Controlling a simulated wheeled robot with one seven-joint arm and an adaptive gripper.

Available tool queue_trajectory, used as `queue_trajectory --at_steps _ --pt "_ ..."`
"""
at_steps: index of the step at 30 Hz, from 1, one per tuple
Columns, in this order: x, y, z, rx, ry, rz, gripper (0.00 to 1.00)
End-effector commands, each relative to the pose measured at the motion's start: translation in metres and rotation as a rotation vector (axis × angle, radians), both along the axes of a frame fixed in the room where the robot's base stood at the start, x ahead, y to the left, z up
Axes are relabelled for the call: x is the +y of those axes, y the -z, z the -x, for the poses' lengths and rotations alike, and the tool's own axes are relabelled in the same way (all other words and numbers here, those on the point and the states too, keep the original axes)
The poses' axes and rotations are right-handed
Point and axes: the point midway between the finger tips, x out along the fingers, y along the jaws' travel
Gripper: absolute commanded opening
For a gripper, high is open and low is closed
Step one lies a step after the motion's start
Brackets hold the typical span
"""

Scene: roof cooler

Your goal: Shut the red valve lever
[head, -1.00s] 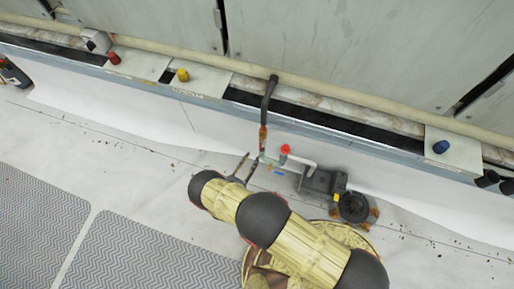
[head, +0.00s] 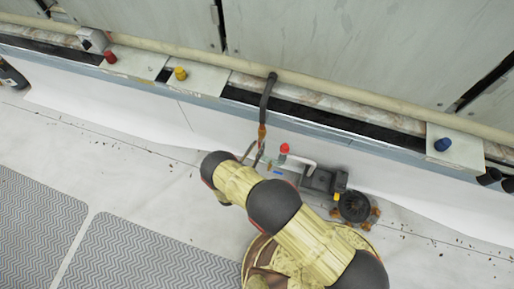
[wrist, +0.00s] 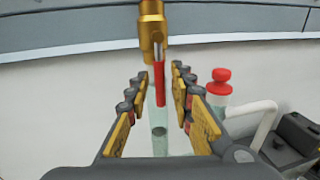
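The brass valve (wrist: 152,22) stands upright at the top middle of the wrist view, on a pale clear pipe. Its red lever (wrist: 160,86) hangs down along the pipe, nearly in line with it. My gripper (wrist: 156,88) is open, with one finger on each side of the lever and pipe. The right finger's tip is nearer the lever; I cannot tell whether it touches. In the head view the valve (head: 262,132) sits at the end of a dark hose, and my gripper (head: 253,153) is just below it.
A red-capped fitting (wrist: 221,80) and a white bent pipe (wrist: 252,116) stand close to the right of my gripper. A dark pump (head: 325,184) is further right. The wall ledge (head: 200,80) runs behind. Open floor (head: 120,180) lies to the left.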

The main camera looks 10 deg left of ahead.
Motion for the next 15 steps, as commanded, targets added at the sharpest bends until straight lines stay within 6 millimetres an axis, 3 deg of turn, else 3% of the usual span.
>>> queue_trajectory --at_steps 11,15 --pt "0.0000 0.0001 0.0002 0.000 0.000 0.000 0.00" --pt "-0.0001 0.0002 0.0002 0.000 0.000 0.000 0.00"
